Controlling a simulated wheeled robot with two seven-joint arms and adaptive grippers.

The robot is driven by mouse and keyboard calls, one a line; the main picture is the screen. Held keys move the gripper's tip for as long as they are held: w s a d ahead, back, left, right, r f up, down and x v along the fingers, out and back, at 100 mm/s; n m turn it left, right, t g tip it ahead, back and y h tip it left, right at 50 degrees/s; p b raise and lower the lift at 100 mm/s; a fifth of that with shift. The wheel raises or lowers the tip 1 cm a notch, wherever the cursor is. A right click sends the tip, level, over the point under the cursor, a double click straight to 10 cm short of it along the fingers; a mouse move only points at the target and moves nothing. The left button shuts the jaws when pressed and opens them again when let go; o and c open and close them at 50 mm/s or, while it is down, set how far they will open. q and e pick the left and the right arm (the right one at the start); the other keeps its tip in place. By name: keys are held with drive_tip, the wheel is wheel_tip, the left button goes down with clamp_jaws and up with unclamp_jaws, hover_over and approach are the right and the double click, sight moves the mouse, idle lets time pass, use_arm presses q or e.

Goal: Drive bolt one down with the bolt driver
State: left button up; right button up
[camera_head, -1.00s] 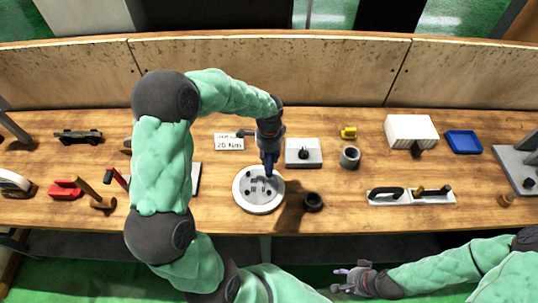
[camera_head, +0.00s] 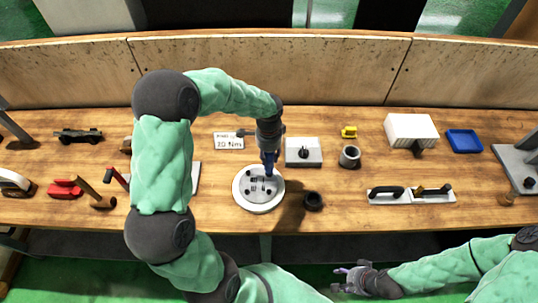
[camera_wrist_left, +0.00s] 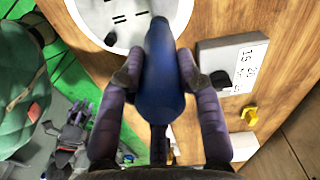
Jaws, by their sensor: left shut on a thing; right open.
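My left gripper (camera_head: 269,158) is shut on the dark blue bolt driver (camera_wrist_left: 166,70), whose rounded body sits between the purple fingers in the left wrist view. The gripper points down over the round light-grey plate (camera_head: 244,199), at its upper right part. The plate carries several dark bolts and slots, and a dark bolt (camera_head: 247,192) shows on its left side. The driver's tip and the bolt beneath it are hidden, so I cannot tell whether they touch. My right gripper (camera_head: 340,279) is open and empty, low in front of the bench.
A label reading 20 Nm (camera_head: 229,142) lies behind the plate. A grey block with a knob (camera_head: 303,153) stands to the right.

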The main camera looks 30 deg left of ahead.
use_arm(q)
drive_tip(key=shift+f, duration=0.35)
idle(0.6)
drive_tip(key=shift+s+f, duration=0.1)
drive_tip(key=shift+f, duration=0.1)
idle(1.2)
drive_tip(key=shift+r, duration=0.15)
drive_tip(key=shift+r+p, duration=0.35)
drive_tip(key=shift+r, duration=0.25)
drive_tip(key=shift+r+p, duration=1.75)
drive_tip(key=shift+r, duration=0.7)
